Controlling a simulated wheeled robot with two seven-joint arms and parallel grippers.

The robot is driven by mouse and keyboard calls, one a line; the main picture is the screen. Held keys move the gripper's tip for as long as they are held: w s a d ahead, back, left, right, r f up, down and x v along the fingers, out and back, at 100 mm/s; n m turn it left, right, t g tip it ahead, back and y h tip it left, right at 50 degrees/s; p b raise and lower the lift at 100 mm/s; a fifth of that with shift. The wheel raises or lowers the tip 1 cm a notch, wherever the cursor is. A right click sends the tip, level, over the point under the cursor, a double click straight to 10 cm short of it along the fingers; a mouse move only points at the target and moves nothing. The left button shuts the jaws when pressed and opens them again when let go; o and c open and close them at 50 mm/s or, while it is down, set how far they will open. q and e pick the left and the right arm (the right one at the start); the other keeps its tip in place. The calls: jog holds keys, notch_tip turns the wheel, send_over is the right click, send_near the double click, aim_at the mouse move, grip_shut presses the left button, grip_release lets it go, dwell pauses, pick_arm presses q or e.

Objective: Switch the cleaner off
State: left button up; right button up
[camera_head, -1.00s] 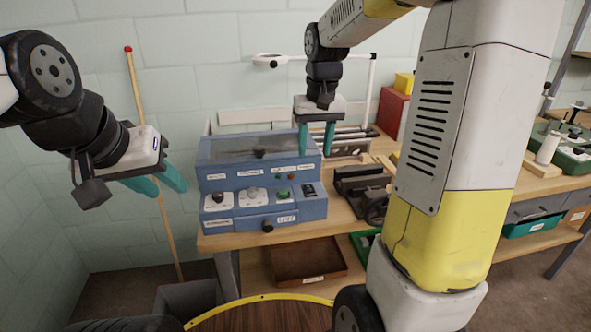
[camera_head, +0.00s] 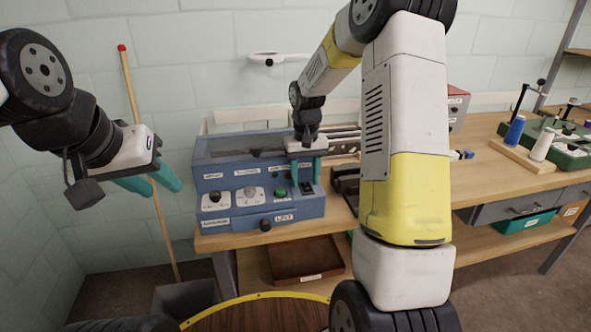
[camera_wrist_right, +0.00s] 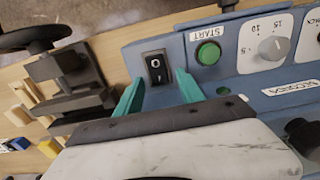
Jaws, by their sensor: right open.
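The cleaner is a blue bench machine (camera_head: 236,212) with a sloped lid, two dials, a green START button (camera_wrist_right: 208,53) and a black rocker switch (camera_wrist_right: 156,67) marked O and I. The switch is at the panel's right end; which side is pressed I cannot tell. My right gripper (camera_head: 306,178) is open and empty, pointing down over that end. In the wrist view its teal fingers (camera_wrist_right: 161,92) lie to either side of the switch's near end; contact is not visible. My left gripper (camera_head: 155,183) is open and empty, left of the machine and apart from it.
A dark vise (camera_wrist_right: 72,80) stands on the bench beside the switch end. Thread spools (camera_head: 514,131) and a green device (camera_head: 565,150) are at the right. A wooden pole (camera_head: 150,170) leans at the left. A brown tray (camera_head: 303,262) sits on the lower shelf.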

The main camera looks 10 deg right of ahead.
jog(key=shift+f, duration=0.15)
grip_shut()
jog(key=shift+s, duration=0.1)
jog(key=shift+s+t, duration=0.2)
jog(key=shift+t, duration=0.65)
jog(key=shift+s+t, duration=0.15)
jog(key=shift+t, duration=0.7)
jog(key=shift+r, duration=0.2)
grip_release()
